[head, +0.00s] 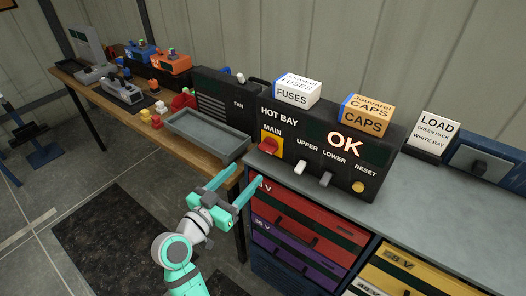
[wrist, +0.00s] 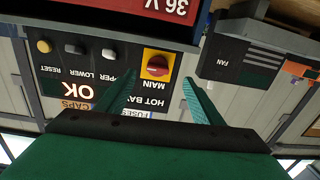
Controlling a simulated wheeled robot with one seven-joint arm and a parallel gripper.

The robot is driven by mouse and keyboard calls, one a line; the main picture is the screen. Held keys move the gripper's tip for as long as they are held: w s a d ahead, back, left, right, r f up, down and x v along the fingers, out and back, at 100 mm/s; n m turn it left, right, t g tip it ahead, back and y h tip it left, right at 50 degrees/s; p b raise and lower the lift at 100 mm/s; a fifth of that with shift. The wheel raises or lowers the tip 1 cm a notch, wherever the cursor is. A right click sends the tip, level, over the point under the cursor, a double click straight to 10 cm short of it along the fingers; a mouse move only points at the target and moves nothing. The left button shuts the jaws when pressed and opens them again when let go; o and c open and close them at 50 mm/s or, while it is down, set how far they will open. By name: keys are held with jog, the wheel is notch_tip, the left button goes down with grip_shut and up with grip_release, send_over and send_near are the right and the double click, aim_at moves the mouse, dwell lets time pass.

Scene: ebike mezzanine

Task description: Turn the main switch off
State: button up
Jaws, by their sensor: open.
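The main switch (head: 268,146) is a red knob on a yellow plate, under the label MAIN on the black HOT BAY panel (head: 313,120). In the wrist view the picture is upside down, and the main switch (wrist: 156,65) shows between my fingertips, toward the left one. My gripper (head: 240,183) is open and empty, in front of and below the panel, with its teal fingers pointing toward it. In the wrist view my gripper (wrist: 158,80) has its fingers spread, apart from the knob as far as I can tell. The lit display (head: 344,144) reads OK.
White UPPER (head: 300,167) and grey LOWER (head: 326,179) switches and a yellow RESET button (head: 358,187) sit right of the knob. FUSES (head: 297,94) and CAPS (head: 366,115) boxes stand on top. A grey tray (head: 205,136) lies left; red and purple drawers (head: 300,225) are below.

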aim_at(265, 149)
jog(key=shift+m+h, duration=0.3)
jog(key=shift+m, duration=0.2)
jog(key=x, duration=0.3)
jog(key=r+x, duration=0.1)
jog(key=x, duration=0.6)
jog(key=shift+w+d+r, duration=0.15)
jog(key=shift+w+r, duration=0.1)
jog(key=shift+c, duration=0.6)
jog(key=c, duration=0.9)
